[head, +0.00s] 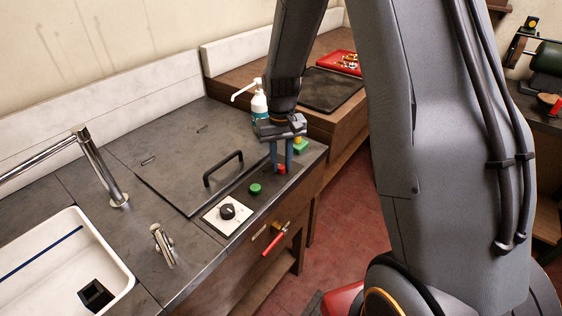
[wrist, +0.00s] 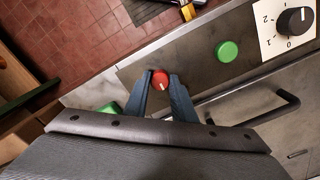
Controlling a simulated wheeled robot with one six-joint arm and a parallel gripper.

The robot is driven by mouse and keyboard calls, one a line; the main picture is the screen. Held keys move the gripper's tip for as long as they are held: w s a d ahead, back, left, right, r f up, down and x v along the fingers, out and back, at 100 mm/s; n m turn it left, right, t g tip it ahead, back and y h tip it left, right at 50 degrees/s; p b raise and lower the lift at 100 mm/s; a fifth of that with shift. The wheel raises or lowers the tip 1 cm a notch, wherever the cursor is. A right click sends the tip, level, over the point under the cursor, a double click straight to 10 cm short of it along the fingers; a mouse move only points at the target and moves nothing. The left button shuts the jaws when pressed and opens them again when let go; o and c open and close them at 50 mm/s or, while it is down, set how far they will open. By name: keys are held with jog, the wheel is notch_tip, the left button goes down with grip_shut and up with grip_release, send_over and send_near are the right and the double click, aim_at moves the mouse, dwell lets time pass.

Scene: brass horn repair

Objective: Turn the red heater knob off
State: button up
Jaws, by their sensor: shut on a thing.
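The red knob (head: 281,169) sits on the grey counter top near its front right corner. It also shows in the wrist view (wrist: 160,79), as a round red cap with a short pale mark on its lower part. My gripper (head: 281,172) reaches down over it, with one blue finger on each side. In the wrist view my gripper (wrist: 161,88) is shut on the knob. The fingers hide part of the knob's sides in the head view.
A green knob (head: 255,189) and a black dial (head: 227,211) on a white numbered plate are to the left. A lid with a black handle (head: 224,168) lies behind them. A red-handled valve (head: 274,243) juts from the front.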

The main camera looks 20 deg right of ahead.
aim_at(282, 166)
jog(key=shift+w+n, duration=0.1)
jog(key=shift+n, duration=0.2)
dwell(0.4)
jog(key=o, duration=1.1)
jog(key=shift+c, duration=0.2)
jog(key=shift+r+b, duration=1.1)
jog(key=shift+r, duration=2.85)
jog(key=s+f+t+b, duration=0.1)
jog(key=s+f+b, duration=0.1)
jog(key=s, duration=1.5)
jog(key=shift+s+f, duration=0.3)
jog(key=shift+f, duration=0.1)
